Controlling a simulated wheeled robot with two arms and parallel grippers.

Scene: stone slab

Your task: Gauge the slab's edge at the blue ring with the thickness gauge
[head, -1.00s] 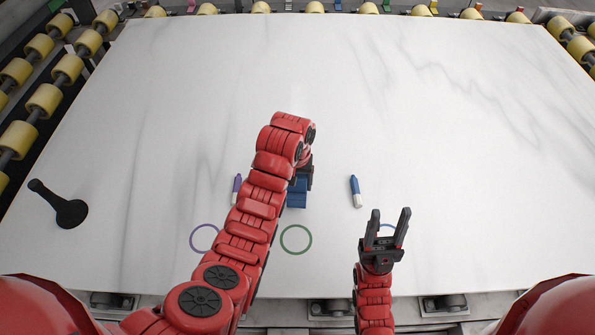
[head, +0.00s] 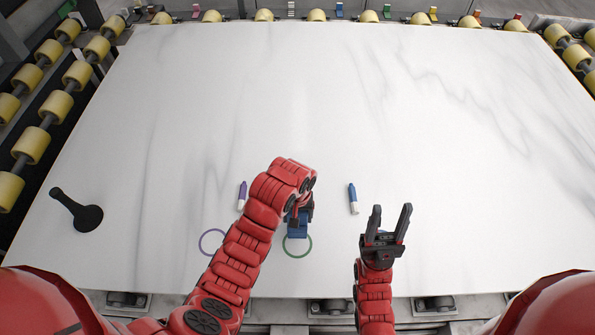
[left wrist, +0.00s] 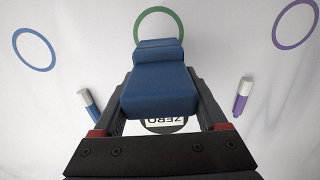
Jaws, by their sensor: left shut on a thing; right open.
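The thickness gauge, a blue block (head: 297,229), is held in my left gripper (head: 299,213), which is shut on it. In the head view it overlaps the far part of the green ring (head: 297,257); its height above the slab (head: 440,140) is hard to tell. In the left wrist view the gauge (left wrist: 157,90) sits between the fingers, with a round face marked "ZERO" (left wrist: 165,122) partly hidden below it. The blue ring (left wrist: 40,69) shows at upper left there; in the head view my right gripper covers its place. My right gripper (head: 389,215) is open and empty.
A purple ring (head: 202,240) lies left of the green one. A purple marker (head: 242,196), a blue marker (head: 353,198) and a black handled object (head: 78,212) lie on the slab. Yellow rollers (head: 32,145) line its sides and far edge. The slab's middle is clear.

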